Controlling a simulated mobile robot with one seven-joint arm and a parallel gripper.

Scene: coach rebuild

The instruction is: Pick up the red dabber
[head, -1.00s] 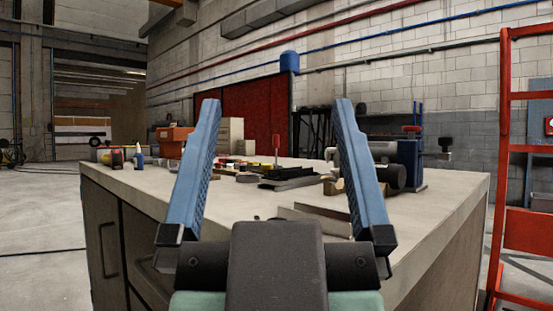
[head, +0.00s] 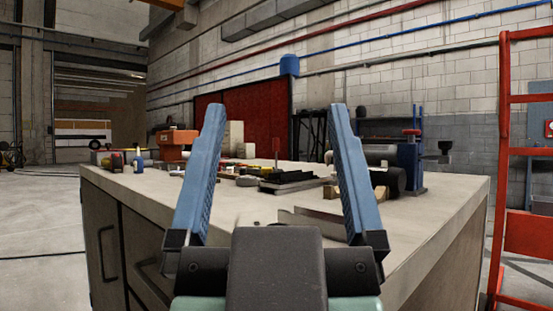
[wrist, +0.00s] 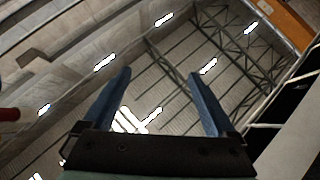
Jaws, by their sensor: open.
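Two small reddish things on the workbench (head: 440,205) could be the red dabber, and I cannot tell which is it. One is a small red and dark bottle (head: 117,161) at the far left end. The other is a thin upright red piece (head: 276,152), seen between my fingers among the clutter. My gripper (head: 277,105) is open and empty, its two blue fingers spread in front of the bench. In the wrist view my gripper (wrist: 160,72) points at the ceiling, with nothing between the fingers.
A blue bottle (head: 138,161) stands beside the red and dark bottle. An orange machine (head: 172,142) stands at the back left. A blue vise-like tool (head: 410,163) stands at the right. A red frame (head: 508,130) rises right of the bench. The bench's front right is clear.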

